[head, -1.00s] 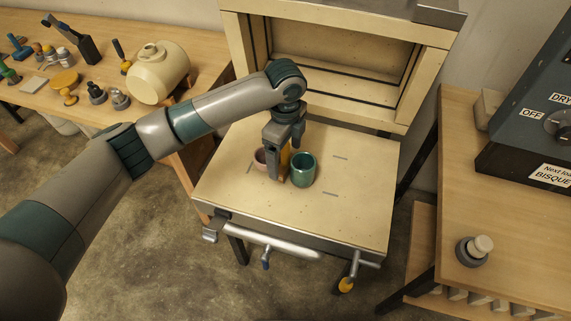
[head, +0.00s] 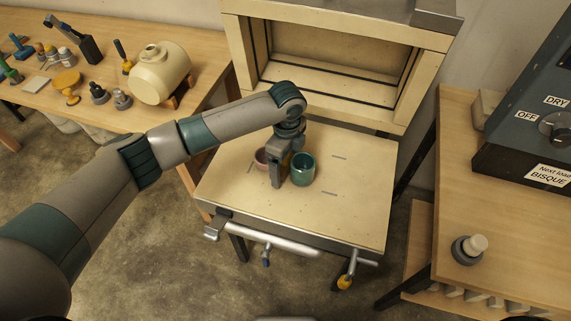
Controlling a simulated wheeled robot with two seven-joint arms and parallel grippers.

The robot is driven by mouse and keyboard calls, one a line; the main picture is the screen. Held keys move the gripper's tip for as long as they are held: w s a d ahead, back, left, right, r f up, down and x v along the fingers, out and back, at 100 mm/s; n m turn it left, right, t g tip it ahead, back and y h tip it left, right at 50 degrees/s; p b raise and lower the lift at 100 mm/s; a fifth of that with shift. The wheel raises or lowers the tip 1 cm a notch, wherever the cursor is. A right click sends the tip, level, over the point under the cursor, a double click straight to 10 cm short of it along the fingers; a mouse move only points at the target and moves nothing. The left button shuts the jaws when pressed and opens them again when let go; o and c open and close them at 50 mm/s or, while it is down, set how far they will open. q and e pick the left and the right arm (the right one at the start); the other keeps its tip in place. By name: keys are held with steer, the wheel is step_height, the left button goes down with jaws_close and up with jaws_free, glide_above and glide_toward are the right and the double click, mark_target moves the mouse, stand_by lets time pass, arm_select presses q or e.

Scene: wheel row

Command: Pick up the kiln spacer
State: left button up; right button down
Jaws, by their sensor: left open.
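A narrow orange piece (head: 286,161), which I take to be the kiln spacer, stands on the pale kiln shelf (head: 350,205) between two cups. It is mostly hidden behind my left gripper (head: 279,181). The gripper points down over the shelf at the orange piece, with its jaws open. I cannot tell whether both fingers straddle the piece or touch it. The teal cup (head: 303,172) stands close to the right of the gripper. A pinkish cup (head: 261,158) is close to its left, partly hidden. My right gripper is not in view.
The open kiln chamber (head: 335,68) is behind the shelf. A bench (head: 205,50) at left holds a cream jar (head: 158,72) and tools. A table (head: 500,235) at right holds a control box (head: 530,120). The shelf's right half is clear.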

arm_select(q)
steer(key=c, duration=1.3)
step_height(320, 180, up, 9)
steer(key=shift+r+b, duration=0.1)
steer(key=shift+b, duration=1.15)
steer(key=shift+r, duration=0.45)
